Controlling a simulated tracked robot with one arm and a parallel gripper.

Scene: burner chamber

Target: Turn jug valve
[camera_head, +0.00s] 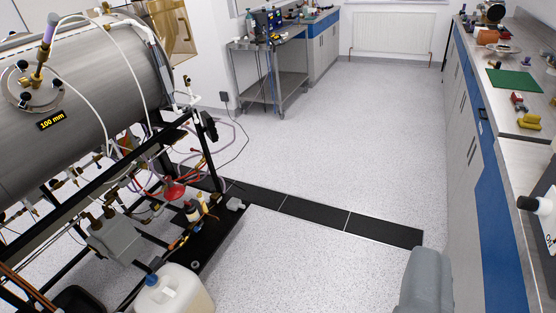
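A whitish plastic jug (178,294) stands at the bottom edge of the view, left of centre, and its lower part is cut off. A blue cap or valve (151,280) sits on its top left; its exact shape and turn position are too small to tell. No gripper fingers show in this view. A grey rounded shape rises from the bottom edge at right; it may be part of my arm, well to the right of the jug and apart from it.
A steel burner chamber (80,100) on a black frame with hoses fills the left side. A black floor strip (315,214) crosses the middle. A long blue-fronted bench (495,180) lines the right. A steel trolley (262,82) stands at the back. The central floor is clear.

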